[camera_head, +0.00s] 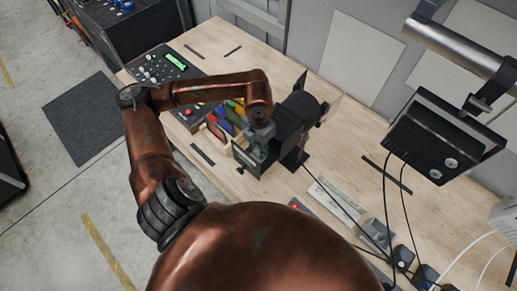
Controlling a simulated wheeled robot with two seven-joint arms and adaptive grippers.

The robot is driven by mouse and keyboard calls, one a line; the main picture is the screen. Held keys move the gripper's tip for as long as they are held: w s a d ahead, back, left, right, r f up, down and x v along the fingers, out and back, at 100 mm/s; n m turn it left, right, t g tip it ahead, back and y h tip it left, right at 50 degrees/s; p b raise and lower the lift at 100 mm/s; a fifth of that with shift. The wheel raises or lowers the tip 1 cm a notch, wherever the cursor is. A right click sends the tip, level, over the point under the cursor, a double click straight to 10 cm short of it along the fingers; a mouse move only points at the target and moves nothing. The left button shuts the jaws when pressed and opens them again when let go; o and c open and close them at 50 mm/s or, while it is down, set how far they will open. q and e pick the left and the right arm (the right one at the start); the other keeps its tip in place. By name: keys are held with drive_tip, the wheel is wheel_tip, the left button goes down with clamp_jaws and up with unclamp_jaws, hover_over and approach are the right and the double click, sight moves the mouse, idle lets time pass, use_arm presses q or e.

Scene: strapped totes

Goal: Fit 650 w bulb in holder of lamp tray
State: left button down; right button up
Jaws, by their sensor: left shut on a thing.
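My left arm reaches in from the left and bends down at the lamp. My left gripper (254,150) is small in the view, at the rear left end of the black lamp housing (295,118). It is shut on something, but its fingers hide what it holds. I cannot make out the bulb, the holder or the lamp tray clearly at this spot. I cannot tell whether the gripper touches the lamp. My right gripper is not in view.
A control desk with a green display (175,60) and a rack of coloured sheets (222,122) stand left of the lamp. A black lamp panel (440,135) hangs at the right. Cables and small black adapters (403,257) lie at lower right. The tabletop (345,150) has bare wood right of the lamp.

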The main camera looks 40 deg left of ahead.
use_arm(q)
drive_tip(key=c, duration=1.6)
unclamp_jaws()
wheel_tip(320, 180, up, 12)
drive_tip(key=shift+r, duration=0.1)
